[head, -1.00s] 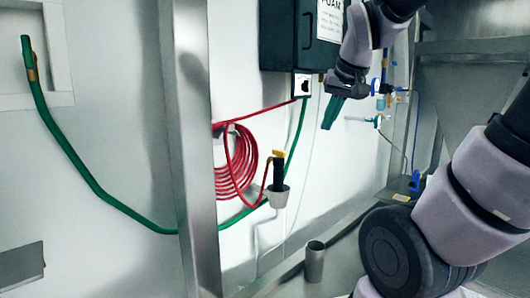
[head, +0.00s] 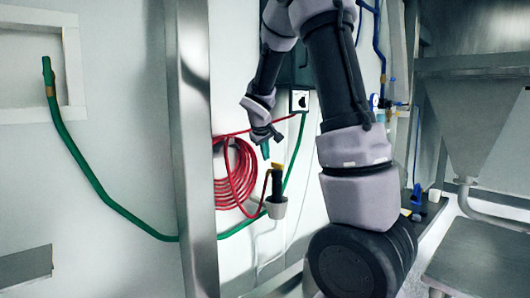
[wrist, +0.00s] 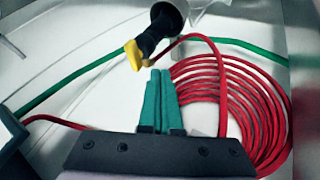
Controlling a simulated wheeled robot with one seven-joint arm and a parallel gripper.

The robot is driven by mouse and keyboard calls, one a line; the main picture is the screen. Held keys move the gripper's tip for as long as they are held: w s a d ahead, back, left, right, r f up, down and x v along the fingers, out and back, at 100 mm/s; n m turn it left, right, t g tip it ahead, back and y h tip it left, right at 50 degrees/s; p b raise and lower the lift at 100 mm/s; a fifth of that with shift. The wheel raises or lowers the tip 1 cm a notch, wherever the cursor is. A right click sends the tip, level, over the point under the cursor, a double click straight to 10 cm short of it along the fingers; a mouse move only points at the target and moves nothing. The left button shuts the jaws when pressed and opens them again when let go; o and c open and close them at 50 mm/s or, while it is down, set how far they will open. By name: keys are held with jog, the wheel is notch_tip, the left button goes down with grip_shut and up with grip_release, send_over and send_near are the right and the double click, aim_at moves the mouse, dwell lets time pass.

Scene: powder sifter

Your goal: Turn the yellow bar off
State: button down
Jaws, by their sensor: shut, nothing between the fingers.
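The yellow bar (head: 277,166) sits on top of a black upright fitting (head: 277,186) whose lower end is in a pale cup on the wall. In the wrist view the yellow bar (wrist: 133,54) is at the upper middle, beside the black fitting (wrist: 158,32). My gripper (head: 265,152) has green fingers, shut and empty, just above and left of the bar in the head view. In the wrist view my gripper (wrist: 160,72) points toward the bar, with a small gap showing between them. Whether they touch in depth is hard to tell.
A coiled red hose (head: 236,180) hangs left of the fitting, close to my gripper. A green hose (head: 95,182) runs along the wall. A metal post (head: 193,150) stands to the left. A metal hopper (head: 480,120) is at the right.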

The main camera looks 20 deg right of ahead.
aim_at(277, 166)
jog(key=w+d+f, duration=0.4)
jog(key=d+f, duration=0.1)
jog(key=shift+d, duration=0.2)
jog(key=shift+w+d+r, duration=0.1)
jog(key=shift+w+d, duration=0.05)
jog(key=shift+d, duration=0.1)
